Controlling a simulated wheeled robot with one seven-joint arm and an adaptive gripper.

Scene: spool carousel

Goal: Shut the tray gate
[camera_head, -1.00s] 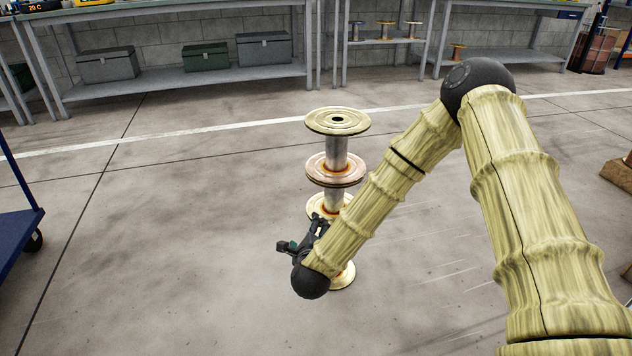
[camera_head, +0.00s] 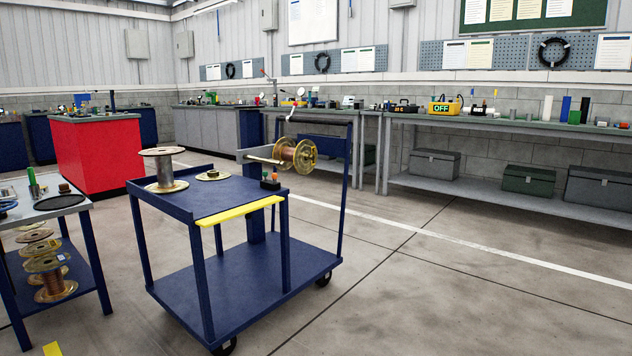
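A blue wheeled cart (camera_head: 230,277) stands left of centre. Along the near edge of its top tray (camera_head: 226,193) runs a yellow strip (camera_head: 240,210), which appears to be the tray gate. The strip looks flat, about level with the tray floor, rather than standing up as a lip; its hinge or latch cannot be made out. A copper-wound spool (camera_head: 296,153) sits on a horizontal spindle at the cart's back right. My gripper and arm are out of view.
A side table (camera_head: 68,204) with stacked spools below is at left. A red cabinet (camera_head: 96,155) stands behind. The floor (camera_head: 450,290) right of the cart is clear.

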